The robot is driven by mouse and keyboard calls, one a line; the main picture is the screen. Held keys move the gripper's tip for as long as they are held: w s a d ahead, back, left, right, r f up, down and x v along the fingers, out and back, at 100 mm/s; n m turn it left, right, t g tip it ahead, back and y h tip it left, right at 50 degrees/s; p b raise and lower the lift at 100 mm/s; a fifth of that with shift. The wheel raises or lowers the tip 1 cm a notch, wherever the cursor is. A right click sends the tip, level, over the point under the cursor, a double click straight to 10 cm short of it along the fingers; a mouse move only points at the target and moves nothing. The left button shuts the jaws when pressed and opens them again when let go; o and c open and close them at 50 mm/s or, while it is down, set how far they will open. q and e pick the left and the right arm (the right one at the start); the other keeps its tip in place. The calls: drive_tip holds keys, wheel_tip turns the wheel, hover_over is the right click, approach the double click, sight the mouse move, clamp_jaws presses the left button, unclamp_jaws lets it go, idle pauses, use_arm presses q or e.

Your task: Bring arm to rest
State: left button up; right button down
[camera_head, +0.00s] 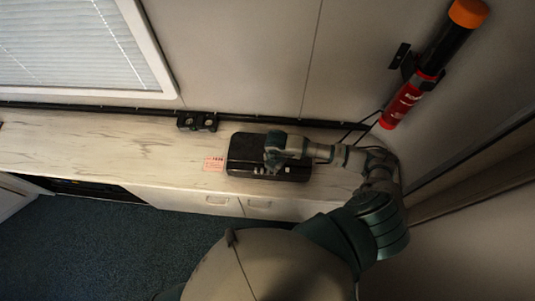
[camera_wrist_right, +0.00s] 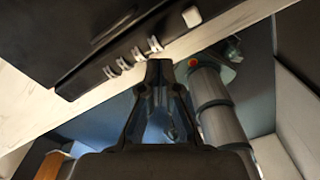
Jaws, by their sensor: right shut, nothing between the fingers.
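My right arm comes in from the lower right in the head view and bends left over the counter. My right gripper (camera_head: 272,160) is at a black case (camera_head: 244,150) on the counter, overlapping its front middle in the picture. In the right wrist view the gripper (camera_wrist_right: 158,68) has its fingertips together with nothing between them. They lie beside the black case (camera_wrist_right: 75,40), which has silver clasps along its edge; I cannot tell if they touch it. My left gripper is not in view.
A marbled counter (camera_head: 100,150) runs along the wall, mostly clear to the left. A pink label (camera_head: 213,163) lies left of the case. Black sockets (camera_head: 197,121) sit at the wall. A red cylinder with an orange cap (camera_head: 404,102) hangs at the right. Drawers (camera_head: 217,203) are below.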

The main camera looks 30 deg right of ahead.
wheel_tip(320, 180, up, 3)
drive_tip(key=shift+f+p, duration=0.15)
drive_tip(key=shift+p, duration=0.65)
drive_tip(key=shift+f, duration=0.1)
